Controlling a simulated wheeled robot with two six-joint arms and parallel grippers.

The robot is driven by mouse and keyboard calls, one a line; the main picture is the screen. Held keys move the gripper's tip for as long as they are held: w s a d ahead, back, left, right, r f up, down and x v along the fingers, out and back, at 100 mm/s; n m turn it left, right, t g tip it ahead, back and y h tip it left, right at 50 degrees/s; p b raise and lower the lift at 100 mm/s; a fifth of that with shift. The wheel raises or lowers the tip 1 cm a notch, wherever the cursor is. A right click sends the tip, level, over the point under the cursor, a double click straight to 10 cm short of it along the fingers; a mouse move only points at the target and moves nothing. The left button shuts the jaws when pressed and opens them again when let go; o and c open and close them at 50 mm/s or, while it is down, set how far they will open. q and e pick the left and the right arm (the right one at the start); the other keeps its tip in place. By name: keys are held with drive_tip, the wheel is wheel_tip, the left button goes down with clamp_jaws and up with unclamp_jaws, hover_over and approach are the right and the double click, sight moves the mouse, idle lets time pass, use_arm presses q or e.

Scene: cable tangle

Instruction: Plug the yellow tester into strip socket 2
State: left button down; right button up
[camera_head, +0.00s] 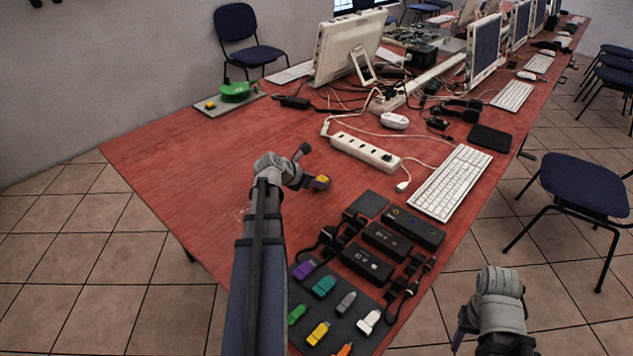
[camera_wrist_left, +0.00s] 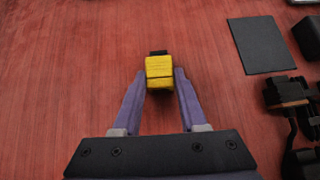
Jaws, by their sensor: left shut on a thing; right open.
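My left gripper (camera_head: 318,183) is shut on the yellow tester (camera_head: 322,178), seen as a small yellow block between the fingers. In the left wrist view the yellow tester (camera_wrist_left: 159,68) sits between both fingertips (camera_wrist_left: 160,75), with a black end pointing away. It is over bare red table; its exact height is hard to tell. The white power strip (camera_head: 365,151) lies to the right of and beyond the gripper, with a row of dark sockets on top. Socket numbers are not readable. My right gripper (camera_head: 495,322) is open and apart from the table at the lower right.
A dark mat (camera_head: 335,315) with several coloured plugs, including another yellow one (camera_head: 318,333), lies at the near edge. Black boxes (camera_head: 367,263), cables and a keyboard (camera_head: 450,182) lie right of the gripper.

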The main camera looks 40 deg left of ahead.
use_arm(q)
drive_tip(key=shift+r+p, duration=3.3)
drive_tip(key=shift+r, duration=0.15)
drive_tip(key=c, duration=1)
unclamp_jaws()
clamp_jaws()
drive_tip(key=shift+d+f, duration=0.1)
